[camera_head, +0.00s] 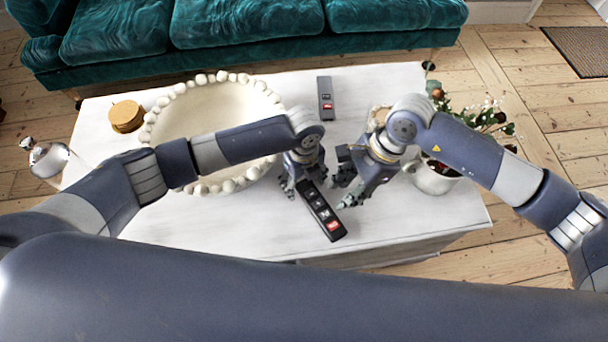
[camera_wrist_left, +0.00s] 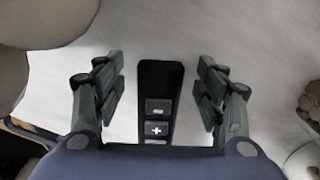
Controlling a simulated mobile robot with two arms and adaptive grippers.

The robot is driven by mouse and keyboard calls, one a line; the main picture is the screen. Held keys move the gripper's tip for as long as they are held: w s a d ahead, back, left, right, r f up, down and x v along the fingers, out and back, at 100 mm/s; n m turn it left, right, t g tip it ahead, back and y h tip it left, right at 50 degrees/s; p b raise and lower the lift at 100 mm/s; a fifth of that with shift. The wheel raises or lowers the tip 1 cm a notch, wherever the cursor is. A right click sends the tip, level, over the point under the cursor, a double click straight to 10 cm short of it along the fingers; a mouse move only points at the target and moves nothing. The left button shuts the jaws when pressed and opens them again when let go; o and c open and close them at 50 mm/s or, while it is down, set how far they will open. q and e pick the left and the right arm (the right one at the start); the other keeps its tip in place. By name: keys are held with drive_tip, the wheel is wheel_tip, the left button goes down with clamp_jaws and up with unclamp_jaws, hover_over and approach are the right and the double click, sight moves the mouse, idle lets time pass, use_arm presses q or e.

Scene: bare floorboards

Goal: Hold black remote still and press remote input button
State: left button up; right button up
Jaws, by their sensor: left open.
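A black remote (camera_head: 323,214) with grey buttons and a red button at its near end lies at a slant on the white table. My left gripper (camera_head: 306,187) is open over its far end. In the left wrist view the remote (camera_wrist_left: 158,90) lies between the open fingers (camera_wrist_left: 158,92), with a gap on each side; its lower part is hidden by my gripper. My right gripper (camera_head: 341,194) is just right of the remote, its fingertips apart and nothing seen between them. A second dark remote (camera_head: 325,98) with a red button lies farther back.
The white table (camera_head: 400,240) also holds a large beaded bowl (camera_head: 215,105) behind my left arm, a stack of tan coasters (camera_head: 126,115) and a flower pot (camera_head: 432,180) behind my right arm. A green sofa (camera_head: 245,25) stands behind. The table is clear around the remote's near end.

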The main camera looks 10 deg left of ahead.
use_arm(q)
drive_tip(key=shift+c, duration=0.6)
drive_tip(key=c, duration=1.1)
use_arm(e)
clamp_jaws()
idle(0.4)
